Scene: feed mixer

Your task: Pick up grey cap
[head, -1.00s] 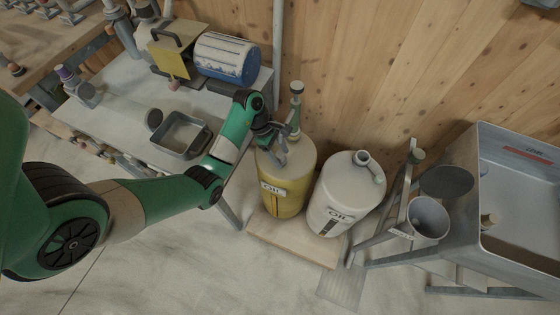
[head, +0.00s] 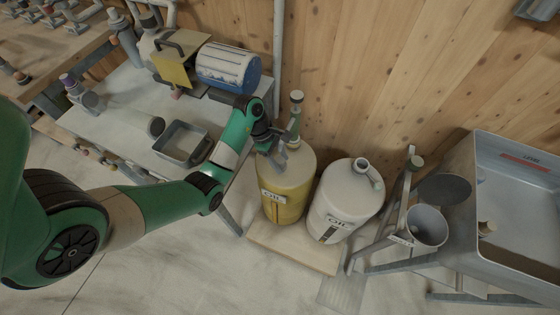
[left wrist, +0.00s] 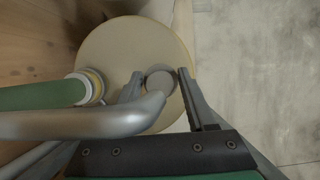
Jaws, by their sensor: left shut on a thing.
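The grey cap (left wrist: 160,79) is a round grey disc near the edge of the yellow oil drum's top in the left wrist view. My left gripper (left wrist: 159,77) has a finger on each side of it and is shut on it. A curved grey pipe hides part of the cap's lower edge. In the head view my left gripper (head: 273,150) is at the top of the yellow oil drum (head: 286,205), and the cap is hidden there. My right gripper is not in view.
A pump with a green handle (left wrist: 40,96) rises from the drum beside my gripper. A white oil drum (head: 343,200) stands to the right on the same wooden board (head: 290,248). A workbench with a grey tray (head: 181,143) is left, and a metal trough (head: 520,190) is right.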

